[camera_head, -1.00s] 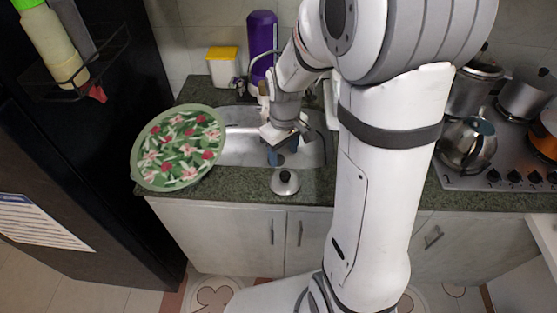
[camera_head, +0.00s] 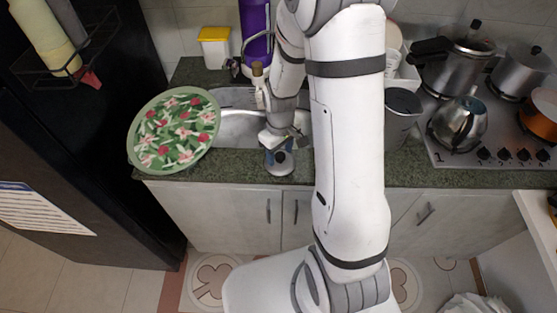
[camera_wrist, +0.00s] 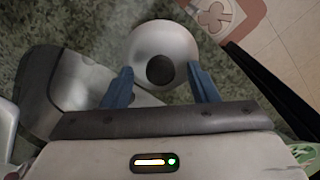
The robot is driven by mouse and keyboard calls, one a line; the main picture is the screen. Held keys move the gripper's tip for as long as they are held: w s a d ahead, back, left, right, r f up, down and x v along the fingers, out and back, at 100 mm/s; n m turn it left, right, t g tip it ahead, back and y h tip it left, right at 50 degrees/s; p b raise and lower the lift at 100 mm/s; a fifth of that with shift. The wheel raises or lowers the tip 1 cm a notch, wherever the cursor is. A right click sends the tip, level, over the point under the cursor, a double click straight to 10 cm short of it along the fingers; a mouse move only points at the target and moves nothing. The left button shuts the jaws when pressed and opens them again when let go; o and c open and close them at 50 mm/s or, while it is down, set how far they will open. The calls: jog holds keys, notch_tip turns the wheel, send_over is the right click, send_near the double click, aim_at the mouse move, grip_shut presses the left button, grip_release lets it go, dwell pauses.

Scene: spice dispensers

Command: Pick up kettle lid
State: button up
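The kettle lid (camera_head: 281,168), a silver dome with a dark knob, lies on the green counter near its front edge. It also shows in the wrist view (camera_wrist: 160,38), its knob facing the camera. My gripper (camera_head: 279,155) is right above the lid, pointing down. In the wrist view my gripper (camera_wrist: 159,68) is open, with one blue finger on each side of the knob and a gap to it on both sides. Whether the fingertips touch the dome cannot be told. The shiny kettle (camera_head: 460,124) stands on the stove at the right.
The sink (camera_head: 235,130) is behind the lid. A green floral tray (camera_head: 174,130) lies to the left. A dark-topped grey container (camera_head: 402,112) stands right of my arm. The stove (camera_head: 470,158) holds several pots. The counter's front edge is close to the lid.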

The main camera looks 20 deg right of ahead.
jog(key=c, duration=1)
jog(key=shift+c, duration=0.2)
